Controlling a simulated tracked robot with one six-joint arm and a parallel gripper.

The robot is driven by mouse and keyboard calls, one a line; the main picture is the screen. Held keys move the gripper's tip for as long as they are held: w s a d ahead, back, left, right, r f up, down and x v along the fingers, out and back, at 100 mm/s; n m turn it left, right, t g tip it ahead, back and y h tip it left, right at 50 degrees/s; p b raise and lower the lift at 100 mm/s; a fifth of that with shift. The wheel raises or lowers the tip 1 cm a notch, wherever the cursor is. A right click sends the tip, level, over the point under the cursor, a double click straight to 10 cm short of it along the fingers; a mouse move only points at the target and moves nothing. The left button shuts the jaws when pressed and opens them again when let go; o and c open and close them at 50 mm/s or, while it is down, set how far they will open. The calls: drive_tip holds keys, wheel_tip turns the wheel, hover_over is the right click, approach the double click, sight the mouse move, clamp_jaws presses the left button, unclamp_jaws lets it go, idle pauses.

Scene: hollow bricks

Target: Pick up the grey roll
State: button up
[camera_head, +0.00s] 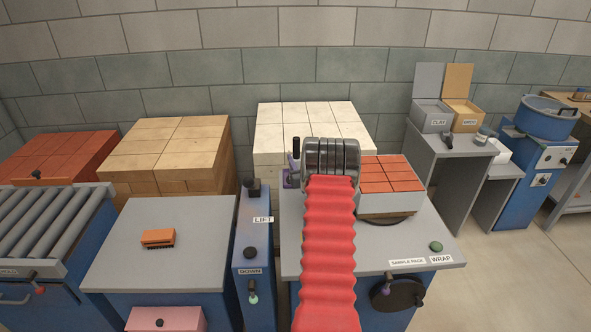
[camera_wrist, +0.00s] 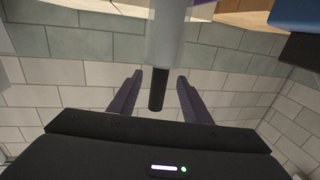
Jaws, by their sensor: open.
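The grey roll (camera_wrist: 168,35) is a pale, see-through-looking cylinder with a black end piece (camera_wrist: 158,90), at the top centre of the wrist view. My gripper (camera_wrist: 159,76) is open. Its two purple fingers stand on either side of the black end piece, with a visible gap on each side. The pale body of the roll lies beyond the fingertips. In the head view, a purple part of my gripper (camera_head: 289,178) shows at the back left of the wrap table, beside a small dark-topped upright piece. My wrist hides most of that spot.
The wrap table (camera_head: 385,250) carries a stack of red bricks (camera_head: 388,175) just right of my wrist and a green button (camera_head: 436,246). A blue lift post (camera_head: 252,235) stands at left. A pallet of cream bricks (camera_head: 315,115) is behind.

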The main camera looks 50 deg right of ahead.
sight(298, 154)
drive_tip(key=shift+x, duration=2.2)
clamp_jaws()
drive_tip(key=shift+r, duration=0.15)
